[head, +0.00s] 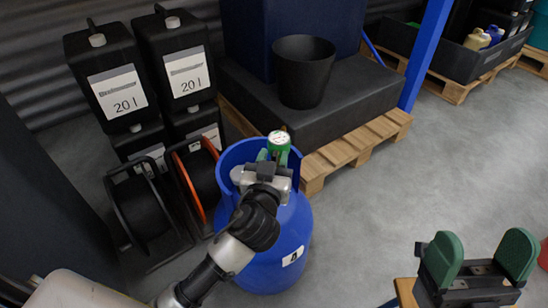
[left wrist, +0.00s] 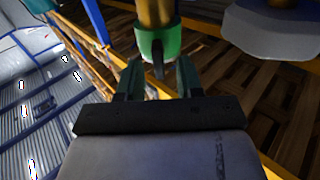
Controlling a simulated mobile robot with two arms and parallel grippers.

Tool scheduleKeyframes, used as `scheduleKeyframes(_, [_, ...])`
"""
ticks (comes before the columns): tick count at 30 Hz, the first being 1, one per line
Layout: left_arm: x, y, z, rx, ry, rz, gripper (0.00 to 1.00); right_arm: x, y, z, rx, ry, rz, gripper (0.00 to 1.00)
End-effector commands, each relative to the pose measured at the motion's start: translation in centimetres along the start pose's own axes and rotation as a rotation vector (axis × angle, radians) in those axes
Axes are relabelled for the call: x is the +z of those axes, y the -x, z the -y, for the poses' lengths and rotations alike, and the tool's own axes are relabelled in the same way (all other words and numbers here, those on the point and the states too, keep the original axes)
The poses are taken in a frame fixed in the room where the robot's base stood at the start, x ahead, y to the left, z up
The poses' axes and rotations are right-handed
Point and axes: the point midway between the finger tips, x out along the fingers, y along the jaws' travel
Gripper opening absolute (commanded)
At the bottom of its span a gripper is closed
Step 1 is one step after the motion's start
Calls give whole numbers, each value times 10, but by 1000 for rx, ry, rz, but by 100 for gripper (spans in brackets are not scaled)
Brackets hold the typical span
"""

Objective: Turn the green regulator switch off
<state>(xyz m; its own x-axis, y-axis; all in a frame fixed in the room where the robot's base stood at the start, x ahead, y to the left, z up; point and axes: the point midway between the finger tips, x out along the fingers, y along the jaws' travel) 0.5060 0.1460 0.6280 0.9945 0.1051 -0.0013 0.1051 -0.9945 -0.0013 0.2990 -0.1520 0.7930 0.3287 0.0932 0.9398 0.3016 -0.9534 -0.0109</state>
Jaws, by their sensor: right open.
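A blue gas cylinder (head: 265,262) stands upright on the floor. The green regulator with a round white-faced gauge (head: 279,141) sits at its top, inside the blue collar. In the left wrist view, the green switch (left wrist: 158,42) sits on a brass stem and has a dark lever pointing down. My left gripper (head: 270,160) is at the cylinder top, partly hiding the valve. Its two green fingers (left wrist: 158,80) stand apart, with the lever's tip between them; I cannot tell whether they touch it. My right gripper (head: 486,258) is open and empty at the lower right.
Black 20 l canisters (head: 112,85) and reels (head: 195,180) stand close left of the cylinder. Behind it, a wooden pallet (head: 350,148) carries a dark slab with a black bucket (head: 303,72). A blue post (head: 427,50) rises behind.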

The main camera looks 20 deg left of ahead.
Motion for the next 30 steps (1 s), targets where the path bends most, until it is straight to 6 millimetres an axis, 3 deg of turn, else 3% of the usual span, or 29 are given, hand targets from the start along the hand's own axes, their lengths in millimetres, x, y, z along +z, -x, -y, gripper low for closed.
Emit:
scheduleKeyframes(11, [0,-7,0,0,0,0,36,-3,0,0,0,-1,-21,81])
scheduleKeyframes(18, [0,-7,0,0,0,0,1,-3,0,0,0,-1,-20,81])
scheduleKeyframes(30, [-1,-7,-1,0,-37,1,0,6,-2,-1,2,2,47,81])
